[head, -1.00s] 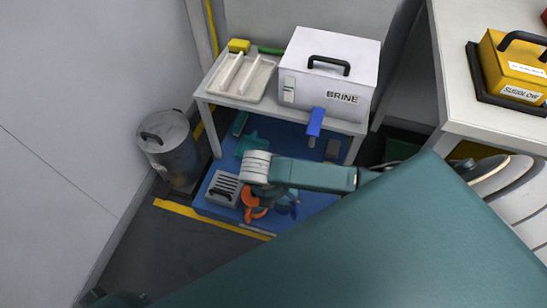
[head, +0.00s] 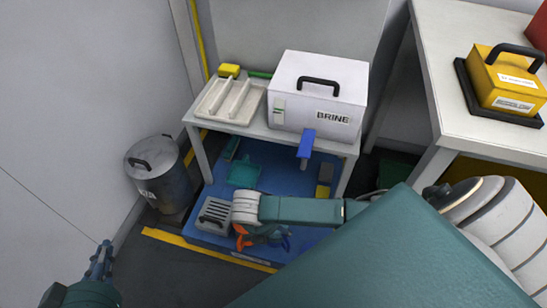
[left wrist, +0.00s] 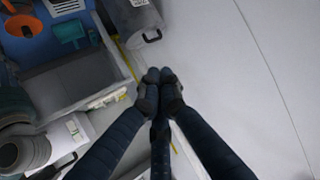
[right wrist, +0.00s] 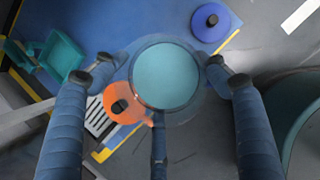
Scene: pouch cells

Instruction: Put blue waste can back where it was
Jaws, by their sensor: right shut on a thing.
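My right gripper shows in the right wrist view (right wrist: 165,75), its fingers shut around a round, teal-topped thing (right wrist: 166,77). What lies under that top is hidden. A blue round can with a dark knob (right wrist: 210,22) stands apart near the blue mat's yellow-edged corner. An orange can with a dark knob (right wrist: 122,107) is close beside the held thing. In the head view the orange can (head: 241,238) is partly hidden below my right wrist. My left gripper (head: 105,246) is at the lower left; in the left wrist view its fingertips (left wrist: 159,76) meet with nothing visible between them.
A grey lidded bin (head: 160,180) stands by the left wall. A white table (head: 232,128) holds a tray and a BRINE box (head: 318,95). A slotted grey box (head: 214,217) and a teal dustpan (head: 244,174) are on the blue mat (head: 285,175). The lower-left floor is open.

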